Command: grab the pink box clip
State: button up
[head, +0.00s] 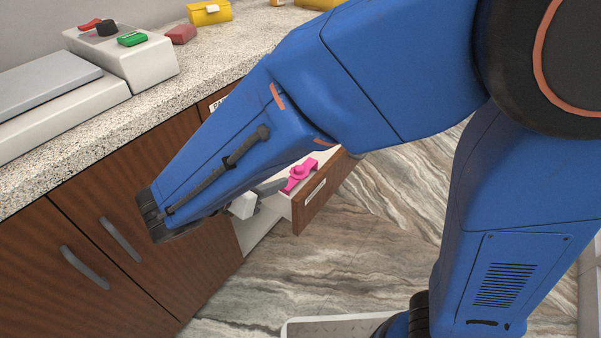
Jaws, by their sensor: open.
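The pink box clip (300,174) lies in the open drawer (322,196), close behind its wooden front. My arm crosses in front of the drawer and hides much of its inside. My gripper (271,187) shows only in part below the arm, as a grey finger just left of the clip. It is open, with no object seen in it. I cannot tell whether the finger touches the clip.
The drawer juts from the wooden cabinet under the speckled counter (215,80). On the counter are a grey-white device (155,62) with buttons, a yellow box (209,13) and a dark red block (181,34). A pale tray (318,322) stands at the bottom. The marbled floor right of the drawer is clear.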

aim_at(294, 178)
jog(key=x, duration=0.6)
jog(key=shift+w+d+f, duration=0.2)
jog(key=shift+w, duration=0.05)
jog(key=shift+f+x, duration=0.25)
jog(key=shift+x, duration=2.4)
jog(key=shift+s+a, duration=0.1)
grip_shut()
